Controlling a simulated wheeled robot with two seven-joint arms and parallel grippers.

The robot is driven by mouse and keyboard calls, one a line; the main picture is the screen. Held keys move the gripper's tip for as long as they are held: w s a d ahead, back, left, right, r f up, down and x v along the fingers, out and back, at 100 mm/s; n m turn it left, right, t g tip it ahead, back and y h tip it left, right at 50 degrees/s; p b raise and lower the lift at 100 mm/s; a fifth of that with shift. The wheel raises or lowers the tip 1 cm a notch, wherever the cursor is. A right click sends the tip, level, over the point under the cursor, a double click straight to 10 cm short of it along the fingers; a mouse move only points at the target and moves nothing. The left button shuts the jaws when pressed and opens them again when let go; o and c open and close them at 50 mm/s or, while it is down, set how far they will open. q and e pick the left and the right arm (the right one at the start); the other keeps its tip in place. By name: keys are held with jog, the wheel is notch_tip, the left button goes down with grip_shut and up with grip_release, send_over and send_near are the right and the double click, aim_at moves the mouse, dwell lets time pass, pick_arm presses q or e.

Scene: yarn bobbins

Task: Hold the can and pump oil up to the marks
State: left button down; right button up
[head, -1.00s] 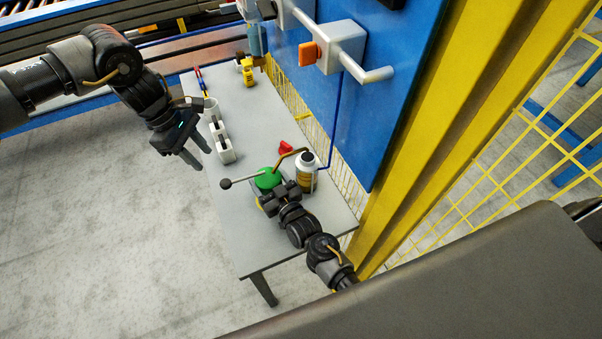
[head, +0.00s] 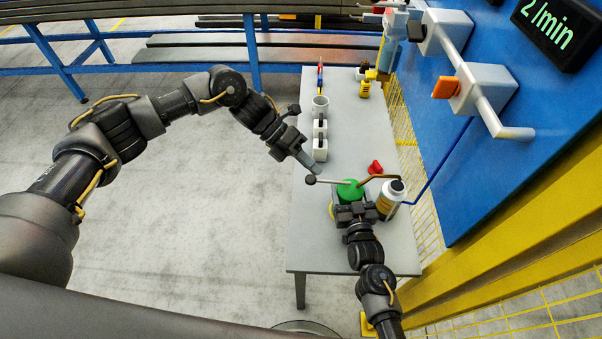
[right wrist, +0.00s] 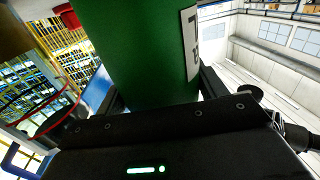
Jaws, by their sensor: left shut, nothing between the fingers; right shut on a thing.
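The green oil can (head: 347,191) stands on the grey table, with a pump lever ending in a dark ball (head: 311,180) on its left and a brown spout on its right. My right gripper (head: 350,206) is shut on the can. In the right wrist view the green can (right wrist: 140,55) fills the space between the fingers, with part of a white label showing. My left gripper (head: 312,168) is shut and empty, its tip just above the lever ball; I cannot tell whether they touch. A white bottle with a dark cap (head: 391,199) stands beside the can, under the spout end. No fill marks are readable.
A red object (head: 375,167) lies behind the can. A yellow bottle (head: 365,89) stands farther back. A blue panel (head: 485,160) and yellow mesh border the right side.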

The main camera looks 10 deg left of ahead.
pick_arm(q)
jog(key=a+n+t+h, duration=0.2)
jog(key=a+n, duration=0.4)
jog(key=n, duration=0.7)
jog(key=a+f+n+t+h, duration=0.1)
jog(key=a+n+t+h, duration=0.2)
jog(key=a+n, duration=0.4)
jog(key=n+h, duration=0.1)
jog(key=n, duration=0.5)
jog(key=shift+w+f, duration=0.15)
jog(key=shift+w, duration=0.2)
jog(key=shift+d, duration=0.2)
jog(key=w+d+f, duration=0.1)
jog(key=d+f, duration=0.4)
jog(key=d, duration=0.5)
jog(key=shift+w+f, duration=0.15)
jog(key=shift+f, duration=0.2)
